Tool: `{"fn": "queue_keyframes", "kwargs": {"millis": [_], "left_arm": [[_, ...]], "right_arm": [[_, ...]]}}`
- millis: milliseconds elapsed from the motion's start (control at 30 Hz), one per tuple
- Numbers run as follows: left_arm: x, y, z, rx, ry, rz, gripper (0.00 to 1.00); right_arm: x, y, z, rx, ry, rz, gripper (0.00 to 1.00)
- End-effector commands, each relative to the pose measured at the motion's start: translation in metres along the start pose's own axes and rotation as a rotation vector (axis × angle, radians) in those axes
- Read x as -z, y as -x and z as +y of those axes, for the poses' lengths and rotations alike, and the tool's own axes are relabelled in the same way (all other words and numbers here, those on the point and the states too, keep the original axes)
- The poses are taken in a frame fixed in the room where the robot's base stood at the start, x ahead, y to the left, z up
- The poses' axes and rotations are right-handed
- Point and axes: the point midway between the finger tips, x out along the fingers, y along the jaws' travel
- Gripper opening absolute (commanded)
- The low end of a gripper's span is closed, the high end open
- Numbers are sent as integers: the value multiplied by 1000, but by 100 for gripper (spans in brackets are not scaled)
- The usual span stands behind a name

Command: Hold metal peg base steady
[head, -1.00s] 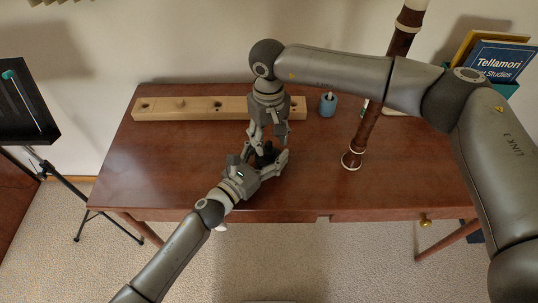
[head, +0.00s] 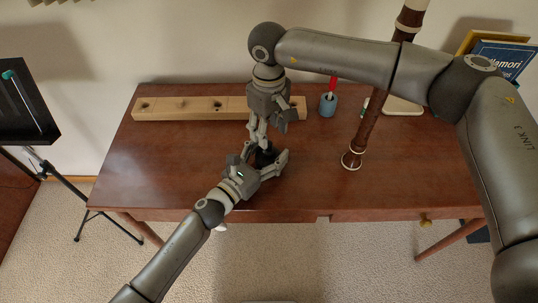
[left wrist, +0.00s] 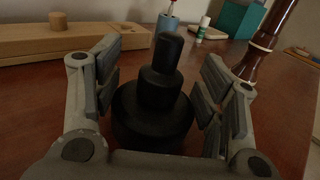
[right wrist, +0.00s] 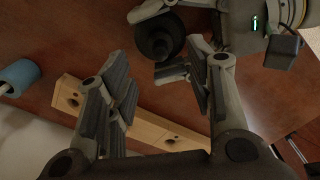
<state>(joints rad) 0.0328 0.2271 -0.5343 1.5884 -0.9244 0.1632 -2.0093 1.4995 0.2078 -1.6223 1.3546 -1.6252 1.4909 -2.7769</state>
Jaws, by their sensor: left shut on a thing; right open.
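The metal peg base (head: 264,157) is a black, stepped, round piece standing upright on the brown table. The left wrist view shows it clearly (left wrist: 158,100), with a narrow post on a wide foot. My left gripper (head: 268,160) is shut on it, with one finger on each side. My right gripper (head: 258,137) is just above and behind the base, open and empty. In the right wrist view the base (right wrist: 158,36) lies beyond the spread right fingers (right wrist: 160,75), close to the fingertip at right. The right gripper partly hides the base in the head view.
A long wooden block with holes (head: 215,108) lies along the back of the table (head: 180,165). A blue cup (head: 328,105) with a red item stands right of it. A brown woodwind tube (head: 368,125) stands upright farther right. The table's left and right front are clear.

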Motion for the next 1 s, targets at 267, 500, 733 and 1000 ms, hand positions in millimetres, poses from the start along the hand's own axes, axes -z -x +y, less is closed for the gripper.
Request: {"fn": "queue_keyframes", "kwargs": {"millis": [267, 500, 733, 1000], "left_arm": [[0, 0, 0, 1, 0, 0, 0], [0, 0, 0, 1, 0, 0, 0], [0, 0, 0, 1, 1, 0, 0], [0, 0, 0, 1, 1, 0, 0]], "right_arm": [[0, -39, 0, 1, -2, -2, 48], [0, -69, 0, 0, -3, -2, 48], [0, -78, 0, 0, -2, 0, 48], [0, -78, 0, 0, -2, 0, 39]]}}
